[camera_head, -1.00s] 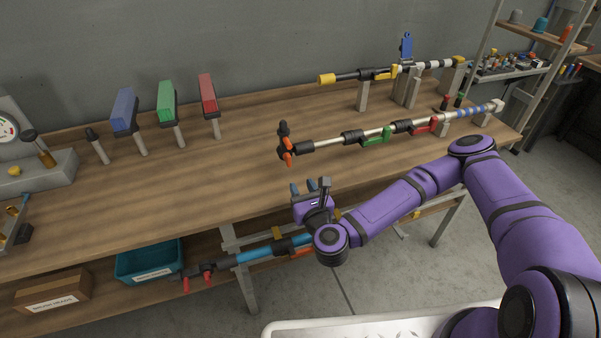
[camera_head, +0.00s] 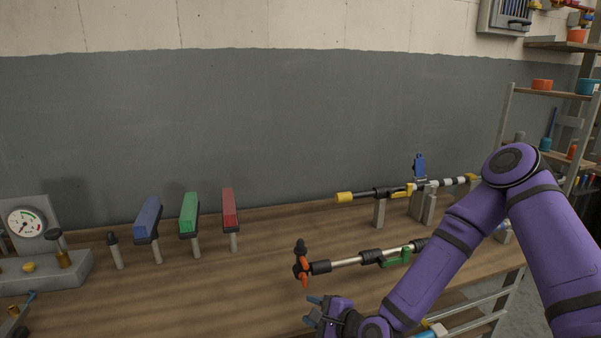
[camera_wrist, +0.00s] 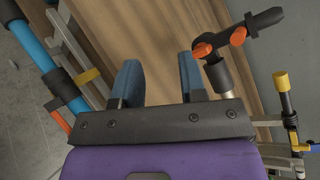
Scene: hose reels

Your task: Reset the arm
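My purple arm reaches in from the right in the head view. My gripper (camera_head: 318,311) is low in the picture, at the front edge of the wooden workbench (camera_head: 200,285). In the wrist view its two blue fingers (camera_wrist: 158,82) stand apart with nothing between them, only bench top behind. That orange-and-black end also shows in the wrist view (camera_wrist: 225,40), to the right of the fingers.
A second rod with a yellow end (camera_head: 344,197) rests on grey stands at the back. Blue (camera_head: 147,217), green (camera_head: 189,212) and red (camera_head: 229,208) blocks stand on posts at left, near a gauge (camera_head: 27,222). A blue pole (camera_wrist: 35,45) is beside the bench. Shelves stand at right.

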